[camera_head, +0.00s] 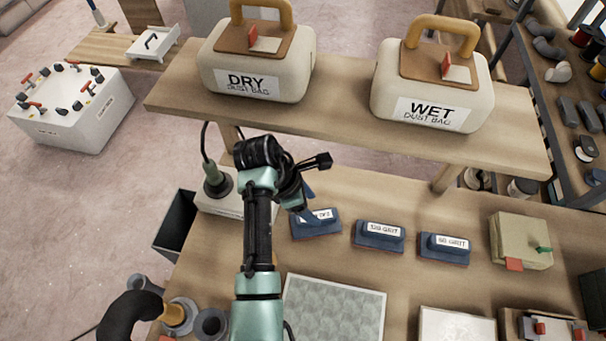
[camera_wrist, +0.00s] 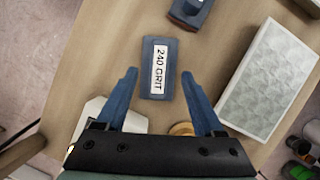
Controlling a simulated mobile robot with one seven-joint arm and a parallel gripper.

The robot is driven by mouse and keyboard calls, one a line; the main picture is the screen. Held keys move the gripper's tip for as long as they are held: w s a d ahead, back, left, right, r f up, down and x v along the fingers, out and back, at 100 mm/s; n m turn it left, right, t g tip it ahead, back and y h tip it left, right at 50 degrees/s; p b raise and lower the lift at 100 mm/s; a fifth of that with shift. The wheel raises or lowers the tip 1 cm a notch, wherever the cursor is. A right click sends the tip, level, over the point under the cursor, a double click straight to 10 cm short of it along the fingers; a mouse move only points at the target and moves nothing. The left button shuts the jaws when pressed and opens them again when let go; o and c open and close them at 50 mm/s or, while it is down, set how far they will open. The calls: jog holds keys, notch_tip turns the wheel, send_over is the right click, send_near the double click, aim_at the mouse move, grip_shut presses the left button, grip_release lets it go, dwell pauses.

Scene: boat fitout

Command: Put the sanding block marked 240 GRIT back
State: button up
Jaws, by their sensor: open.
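The blue sanding block marked 240 GRIT (camera_wrist: 159,52) lies flat on the wooden bench, label up, in the wrist view. It appears to be the leftmost block (camera_head: 316,226) in the head view, where my gripper partly covers its label. My gripper (camera_wrist: 159,74) is open and empty. Its blue fingertips show on either side of the block's lower part, with gaps to both sides. In the head view my gripper (camera_head: 306,200) is just above and behind that block. I cannot tell the exact height between them.
Two more blue blocks, one apparently 120 GRIT (camera_head: 378,235) and another (camera_head: 444,247), stand to the right. A raised shelf (camera_head: 340,106) carries DRY (camera_head: 257,55) and WET (camera_head: 430,90) dust bags. A grey patterned panel (camera_head: 333,310) lies in front; a sander (camera_head: 218,190) stands left.

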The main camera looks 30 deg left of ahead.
jog(key=v, duration=0.5)
jog(key=shift+f, duration=0.1)
dwell(0.4)
